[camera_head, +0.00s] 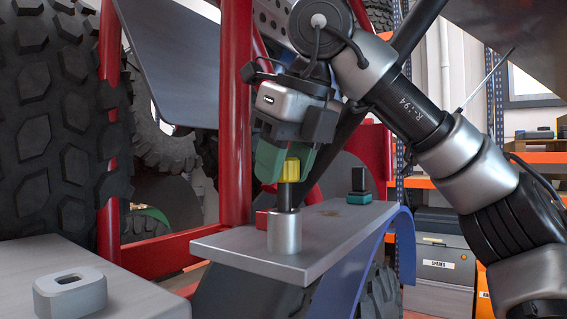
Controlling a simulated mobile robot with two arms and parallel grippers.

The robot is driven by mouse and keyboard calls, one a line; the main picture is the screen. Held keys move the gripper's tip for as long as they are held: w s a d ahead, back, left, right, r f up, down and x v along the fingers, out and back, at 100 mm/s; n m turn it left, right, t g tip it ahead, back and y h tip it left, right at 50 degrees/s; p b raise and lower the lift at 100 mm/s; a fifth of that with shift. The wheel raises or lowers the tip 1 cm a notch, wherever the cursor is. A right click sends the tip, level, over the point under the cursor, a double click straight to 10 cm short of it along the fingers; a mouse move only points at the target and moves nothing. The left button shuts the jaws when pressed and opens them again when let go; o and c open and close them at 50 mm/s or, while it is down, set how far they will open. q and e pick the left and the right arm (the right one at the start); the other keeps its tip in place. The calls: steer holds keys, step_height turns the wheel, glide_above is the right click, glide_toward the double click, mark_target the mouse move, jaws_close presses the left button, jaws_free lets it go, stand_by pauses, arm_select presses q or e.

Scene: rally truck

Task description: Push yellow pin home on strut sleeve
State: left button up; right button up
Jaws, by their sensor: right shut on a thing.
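My right gripper (285,172) comes down from the upper right and points downward with green fingers. It is shut on the yellow pin (292,170), whose yellow head shows between and in front of the fingers. A dark shaft runs down from below the yellow head to the top of the silver strut sleeve (284,234). The sleeve stands upright on a grey metal plate (325,238). A length of dark shaft shows between the fingers and the sleeve's top. How deep the shaft sits inside the sleeve is hidden. My left gripper is not in view.
A black block on a green base (358,196) stands on the plate, right of the sleeve. A small red block (262,219) is beside the sleeve. Red frame tubes (235,110) rise close behind my gripper. A slotted grey block (70,292) sits on a lower-left surface.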

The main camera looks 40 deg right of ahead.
mark_target(284, 189)
steer(key=shift+f+b, duration=1.15)
steer(key=shift+f, duration=0.35)
steer(key=shift+r, duration=0.1)
steer(key=shift+r+p, duration=2.25)
steer(key=shift+p, duration=0.3)
steer(key=shift+f+b, duration=1.9)
steer(key=shift+f, duration=0.5)
steer(key=shift+r, duration=0.15)
steer(key=shift+r+p, duration=1.1)
steer(key=shift+p, duration=0.25)
steer(key=shift+r+p, duration=0.8)
steer(key=shift+r, duration=0.35)
steer(key=shift+f+b, duration=1.3)
steer(key=shift+f, duration=0.3)
